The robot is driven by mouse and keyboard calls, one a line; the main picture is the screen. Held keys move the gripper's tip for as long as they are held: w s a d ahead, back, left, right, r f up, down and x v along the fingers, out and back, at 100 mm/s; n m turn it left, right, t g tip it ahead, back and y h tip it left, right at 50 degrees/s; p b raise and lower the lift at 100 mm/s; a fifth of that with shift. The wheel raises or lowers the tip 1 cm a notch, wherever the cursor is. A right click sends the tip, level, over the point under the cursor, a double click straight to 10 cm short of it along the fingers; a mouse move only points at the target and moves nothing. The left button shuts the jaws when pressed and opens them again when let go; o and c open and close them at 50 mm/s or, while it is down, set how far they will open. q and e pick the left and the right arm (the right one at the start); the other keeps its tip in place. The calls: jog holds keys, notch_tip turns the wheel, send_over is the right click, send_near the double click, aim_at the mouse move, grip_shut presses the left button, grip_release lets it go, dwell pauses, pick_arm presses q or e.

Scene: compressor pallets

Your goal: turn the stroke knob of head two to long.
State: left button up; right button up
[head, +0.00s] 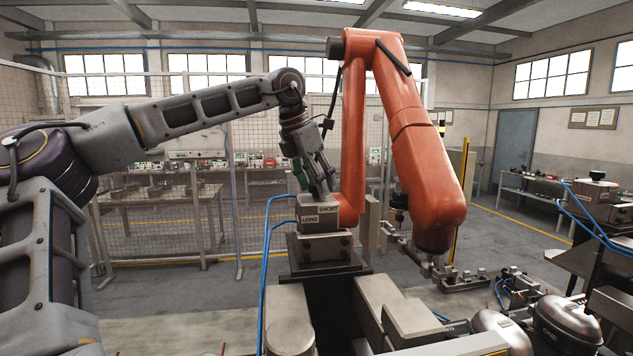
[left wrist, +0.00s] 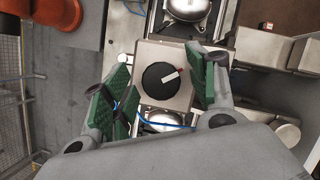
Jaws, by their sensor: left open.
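In the head view my left gripper (head: 318,188) points down, just above a grey control block (head: 322,246) with plates reading SHORT and LONG. SHORT is the upper plate, LONG the lower one to its left. The pointer aims to the right and slightly up in that view. My left gripper (left wrist: 162,88) is open, its green pads on either side of the knob, apart from it. No head number is readable on the block. My right gripper is not in view.
An orange robot arm (head: 412,130) stands close behind and right of the block. Blue hoses (head: 266,250) run down its left side. Shiny compressor shells (head: 566,320), one marked ONE, sit at lower right. A mesh fence (head: 160,210) stands behind.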

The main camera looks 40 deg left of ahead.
pick_arm(q)
jog(key=c, duration=1)
jog(key=shift+c, duration=0.2)
